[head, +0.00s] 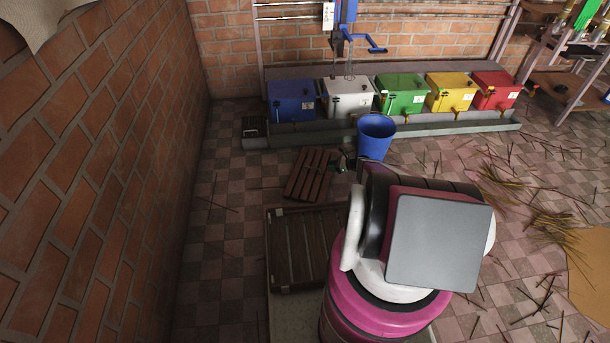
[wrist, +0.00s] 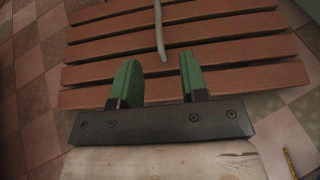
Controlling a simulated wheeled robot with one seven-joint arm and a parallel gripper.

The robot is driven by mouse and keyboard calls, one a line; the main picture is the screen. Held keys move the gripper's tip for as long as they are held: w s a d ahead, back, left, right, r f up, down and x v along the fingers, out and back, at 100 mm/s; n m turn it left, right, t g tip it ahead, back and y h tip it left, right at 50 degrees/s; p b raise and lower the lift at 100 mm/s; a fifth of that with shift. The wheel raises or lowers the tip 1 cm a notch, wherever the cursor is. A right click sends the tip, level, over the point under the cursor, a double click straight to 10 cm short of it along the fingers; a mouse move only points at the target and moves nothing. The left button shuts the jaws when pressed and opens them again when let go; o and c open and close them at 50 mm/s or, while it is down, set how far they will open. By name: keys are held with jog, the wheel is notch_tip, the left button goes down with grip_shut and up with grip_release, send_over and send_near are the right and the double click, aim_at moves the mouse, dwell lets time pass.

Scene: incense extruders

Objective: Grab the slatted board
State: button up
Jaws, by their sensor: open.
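The slatted board (head: 312,175) lies on the checkered floor in the head view, a reddish-brown panel of parallel wooden slats. In the wrist view its slats (wrist: 235,48) run across the picture beyond my fingers. My gripper (wrist: 157,72) is open, its two green-padded fingers apart over the board's near slats. No slat shows clamped between them; whether they touch the wood I cannot tell. In the head view my gripper (head: 345,164) is small at the board's right edge, partly hidden by my arm. A pale strip (wrist: 159,28) crosses the slats ahead of the fingers.
A larger dark slatted frame (head: 291,240) lies nearer, partly behind my arm. A blue bucket (head: 375,136) stands right of the board. Several colored boxes, including a green one (head: 403,94), line the back ledge. A brick wall (head: 95,170) bounds the left; sticks litter the right floor.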

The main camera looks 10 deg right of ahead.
aim_at(312, 171)
jog(key=x, duration=1)
jog(key=shift+a+f, duration=0.15)
jog(key=shift+a, duration=0.1)
grip_shut()
dwell(1.2)
